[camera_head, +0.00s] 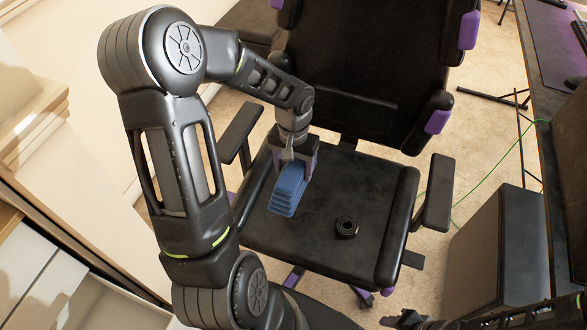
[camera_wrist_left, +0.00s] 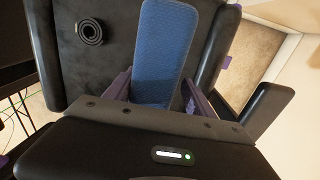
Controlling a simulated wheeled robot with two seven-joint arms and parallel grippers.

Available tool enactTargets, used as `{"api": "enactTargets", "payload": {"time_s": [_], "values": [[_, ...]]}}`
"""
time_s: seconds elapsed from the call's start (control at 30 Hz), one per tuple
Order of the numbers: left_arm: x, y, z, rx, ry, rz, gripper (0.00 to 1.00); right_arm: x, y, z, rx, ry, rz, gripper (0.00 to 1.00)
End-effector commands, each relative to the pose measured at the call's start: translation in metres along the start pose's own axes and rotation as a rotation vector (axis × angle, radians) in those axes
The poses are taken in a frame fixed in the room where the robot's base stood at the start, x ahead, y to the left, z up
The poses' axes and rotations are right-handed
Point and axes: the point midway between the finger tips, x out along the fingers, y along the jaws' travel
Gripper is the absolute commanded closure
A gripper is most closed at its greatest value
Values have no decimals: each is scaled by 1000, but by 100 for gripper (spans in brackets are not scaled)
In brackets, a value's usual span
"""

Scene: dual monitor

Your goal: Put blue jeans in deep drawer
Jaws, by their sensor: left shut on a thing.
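The blue jeans (camera_head: 287,190) are a folded blue bundle over the black chair seat. My left gripper (camera_head: 296,160) is shut on one end of them from above. In the left wrist view the jeans (camera_wrist_left: 163,50) stick out from between the purple fingers of my left gripper (camera_wrist_left: 157,92). I cannot tell whether the jeans still touch the seat. A light drawer-like compartment (camera_head: 100,305) shows at the lower left, mostly cut off by the frame and my left arm. My right gripper (camera_head: 412,320) shows only partly at the bottom edge; its jaws are unclear.
The black office chair (camera_head: 345,260) has armrests on both sides. A coiled black belt (camera_head: 347,226) lies on its seat, right of the jeans. White cabinets (camera_head: 40,265) stand at the left. A desk (camera_head: 545,100) and a dark box (camera_head: 497,250) are at the right.

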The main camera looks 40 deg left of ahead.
Motion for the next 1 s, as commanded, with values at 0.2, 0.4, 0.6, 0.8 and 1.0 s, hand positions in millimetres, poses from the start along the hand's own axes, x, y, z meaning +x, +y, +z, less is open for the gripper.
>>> {"api": "enactTargets", "payload": {"time_s": [0.2,0.4,0.6,0.8,1.0], "values": [[0,0,0,0,1,0,100,0,0,0,0,0,0,64],[-1,0,-1,0,2,0,100,0,0,0,0,0,0,64],[-21,24,-14,-28,7,-4,100,0,0,0,0,0,0,64],[-74,86,-34,-110,12,-5,100,0,0,0,0,0,0,64],[-126,145,-33,-190,7,0,100,0,0,0,0,0,0,64]]}}
